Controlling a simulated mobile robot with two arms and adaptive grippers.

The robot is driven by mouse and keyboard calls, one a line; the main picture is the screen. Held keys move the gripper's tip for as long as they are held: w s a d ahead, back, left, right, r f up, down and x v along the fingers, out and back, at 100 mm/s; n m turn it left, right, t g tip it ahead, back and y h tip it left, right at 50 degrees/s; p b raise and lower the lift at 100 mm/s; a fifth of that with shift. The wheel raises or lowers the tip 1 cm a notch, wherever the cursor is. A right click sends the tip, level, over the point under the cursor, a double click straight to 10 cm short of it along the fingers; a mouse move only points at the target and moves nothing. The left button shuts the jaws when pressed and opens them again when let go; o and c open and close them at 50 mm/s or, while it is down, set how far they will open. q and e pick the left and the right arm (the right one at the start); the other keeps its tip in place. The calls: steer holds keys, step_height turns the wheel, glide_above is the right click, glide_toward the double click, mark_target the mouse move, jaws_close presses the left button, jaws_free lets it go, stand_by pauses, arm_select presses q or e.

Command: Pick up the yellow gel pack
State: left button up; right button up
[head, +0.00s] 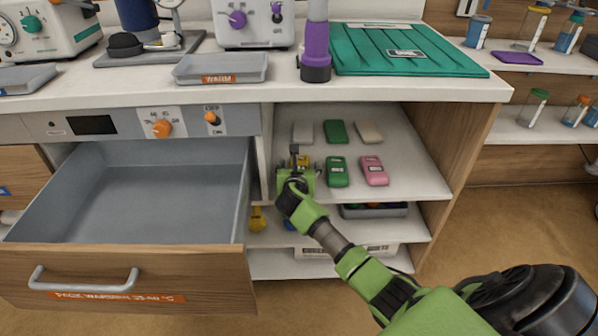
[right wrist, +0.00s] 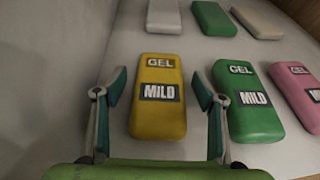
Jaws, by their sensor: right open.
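The yellow gel pack (right wrist: 158,118), labelled GEL and MILD, lies on a shelf. In the right wrist view it sits between the two open fingers of my right gripper (right wrist: 160,115), with a gap on each side. In the head view my right gripper (head: 298,170) reaches into the upper shelf and hides most of the yellow pack. A green gel pack (right wrist: 246,100) lies just right of the right finger, very close to it. My left gripper is not in view.
A pink pack (head: 374,170) lies right of the green one, with white and green packs (head: 336,131) behind. An open, empty drawer (head: 140,190) stands left of the shelves. A lower shelf holds a grey tray (head: 362,211).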

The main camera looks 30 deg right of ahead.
steer(key=c, duration=1.4)
steer(key=shift+o, duration=0.2)
steer(key=shift+r, duration=0.1)
